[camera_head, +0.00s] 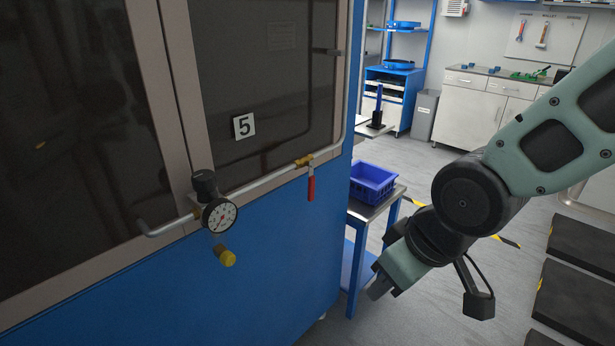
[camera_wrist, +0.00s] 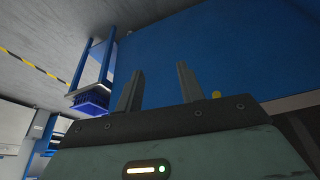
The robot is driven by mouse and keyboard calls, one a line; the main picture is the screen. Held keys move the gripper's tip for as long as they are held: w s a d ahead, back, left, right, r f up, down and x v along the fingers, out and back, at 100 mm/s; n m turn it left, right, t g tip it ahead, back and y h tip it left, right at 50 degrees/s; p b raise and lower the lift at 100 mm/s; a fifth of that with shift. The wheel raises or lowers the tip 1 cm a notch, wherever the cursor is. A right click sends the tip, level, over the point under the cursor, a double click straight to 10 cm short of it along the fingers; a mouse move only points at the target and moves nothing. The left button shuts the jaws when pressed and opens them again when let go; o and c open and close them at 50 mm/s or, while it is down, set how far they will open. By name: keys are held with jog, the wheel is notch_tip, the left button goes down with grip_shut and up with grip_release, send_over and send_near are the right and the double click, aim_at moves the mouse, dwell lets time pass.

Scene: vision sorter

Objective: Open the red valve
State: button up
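The red valve (camera_head: 311,188) is a red lever handle hanging straight down from a brass fitting (camera_head: 304,161) on a grey pipe. The pipe runs along the front of the blue machine. My gripper (camera_head: 378,290) is low and to the right of the valve, clearly apart from it, with its fingers partly hidden in the head view. In the wrist view its two fingers (camera_wrist: 158,88) stand apart with nothing between them, facing the blue panel (camera_wrist: 220,45). The red handle does not show clearly in the wrist view.
A blue crate (camera_head: 372,182) stands on a small table right of the machine. Black mats (camera_head: 575,298) lie on the floor at right.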

jog(key=w+a+f+t+y+p, duration=0.25)
jog(key=w+t+y, duration=0.2)
jog(key=w, duration=1.15)
jog(key=n+t+y+p, duration=0.1)
jog(key=t+y+p, duration=0.1)
jog(key=t+y, duration=0.35)
send_near(313, 183)
jog(key=shift+g+y, duration=0.6)
jog(key=shift+g, duration=0.1)
jog(key=p+x, duration=0.1)
jog(key=x, duration=0.3)
jog(key=p+x, duration=0.2)
jog(key=x, duration=0.2)
jog(key=w+p+x, duration=0.1)
jog(key=x, duration=0.3)
jog(key=shift+w+d+r+p, duration=0.1)
jog(key=shift+w+d+p, duration=0.1)
jog(key=shift+p, duration=0.15)
jog(key=shift+s, duration=0.1)
grip_shut()
